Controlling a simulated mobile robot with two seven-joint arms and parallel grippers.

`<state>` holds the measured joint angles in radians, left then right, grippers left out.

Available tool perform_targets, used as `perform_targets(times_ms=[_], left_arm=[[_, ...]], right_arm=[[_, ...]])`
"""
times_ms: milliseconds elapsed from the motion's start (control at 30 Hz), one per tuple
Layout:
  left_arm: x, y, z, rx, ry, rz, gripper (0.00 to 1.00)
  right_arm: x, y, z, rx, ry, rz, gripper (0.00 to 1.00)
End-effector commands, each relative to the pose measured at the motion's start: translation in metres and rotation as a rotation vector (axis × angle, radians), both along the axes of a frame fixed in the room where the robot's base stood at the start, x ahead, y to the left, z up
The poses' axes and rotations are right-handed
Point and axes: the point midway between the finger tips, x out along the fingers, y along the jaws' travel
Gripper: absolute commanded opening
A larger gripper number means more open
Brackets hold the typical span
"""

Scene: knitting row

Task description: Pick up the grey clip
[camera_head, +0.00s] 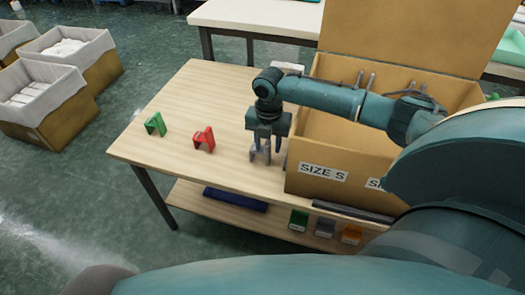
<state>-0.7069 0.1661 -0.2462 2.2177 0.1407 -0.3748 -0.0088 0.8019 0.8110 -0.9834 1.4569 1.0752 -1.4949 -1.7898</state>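My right gripper (267,152) points down over the wooden table (200,90), just left of the open box. A grey shape between and in front of its fingertips looks like the grey clip (259,156); it is partly hidden by the fingers and close to them in colour. I cannot tell whether the fingers touch it or have closed on it. A red clip (204,139) and a green clip (155,124) stand to the left on the table. My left gripper is not in view.
A large cardboard box (310,150) labelled SIZE S stands open at the table's right, close to the gripper. Green, grey and orange items (299,220) and a blue bar (235,199) are on the lower shelf. Lined boxes (48,120) stand on the floor at left.

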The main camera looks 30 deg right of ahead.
Motion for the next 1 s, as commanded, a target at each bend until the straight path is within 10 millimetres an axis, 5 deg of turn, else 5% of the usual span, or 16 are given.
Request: perform_targets(times_ms=[133,633,1000], left_arm=[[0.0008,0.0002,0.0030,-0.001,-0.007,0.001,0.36],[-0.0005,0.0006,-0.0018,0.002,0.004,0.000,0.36],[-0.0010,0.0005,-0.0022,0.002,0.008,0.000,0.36]], right_arm=[[0.0000,0.0001,0.0003,0.000,0.000,0.000,0.40],[0.0000,0.0001,0.0008,0.000,0.000,0.000,0.00],[0.0005,0.0000,0.0068,0.000,-0.001,0.000,0.00]])
